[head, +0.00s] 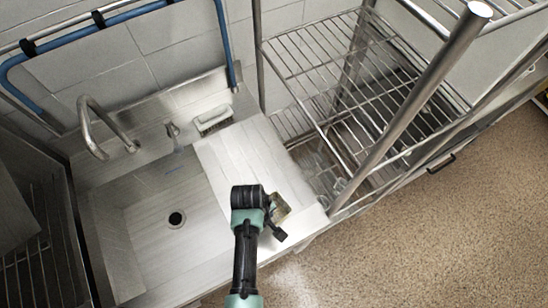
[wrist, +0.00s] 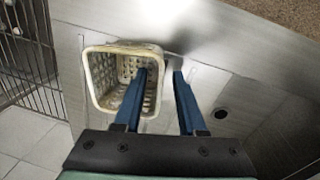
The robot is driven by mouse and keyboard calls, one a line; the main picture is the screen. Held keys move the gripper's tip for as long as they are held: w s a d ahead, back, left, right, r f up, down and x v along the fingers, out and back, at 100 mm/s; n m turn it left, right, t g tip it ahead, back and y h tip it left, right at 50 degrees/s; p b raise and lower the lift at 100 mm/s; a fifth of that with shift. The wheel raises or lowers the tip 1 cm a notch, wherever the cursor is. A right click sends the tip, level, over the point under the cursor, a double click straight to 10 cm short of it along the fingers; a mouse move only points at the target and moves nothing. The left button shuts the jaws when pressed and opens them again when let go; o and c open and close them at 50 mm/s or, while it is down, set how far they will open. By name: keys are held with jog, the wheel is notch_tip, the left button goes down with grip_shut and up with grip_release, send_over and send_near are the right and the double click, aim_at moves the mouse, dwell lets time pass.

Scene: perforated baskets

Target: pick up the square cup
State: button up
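The square cup (wrist: 97,82) is a cream, perforated, open-topped basket with rounded corners, left of centre in the wrist view. In the head view a small part of the cup (head: 282,208) shows beside my arm's end, on the steel worktop; the rest is hidden. My gripper (wrist: 159,74) is open, with two blue fingers. The left finger reaches over the cup's opening and the right finger is outside its right wall, so the wall lies between them. I cannot tell whether either finger touches it.
A steel sink (head: 150,232) with a drain is left of the worktop (head: 235,160). A white perforated holder (head: 213,121) sits at the back, near a faucet (head: 103,128). A wire shelf rack (head: 325,75) stands close on the right.

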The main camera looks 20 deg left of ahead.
grip_shut()
dwell(0.5)
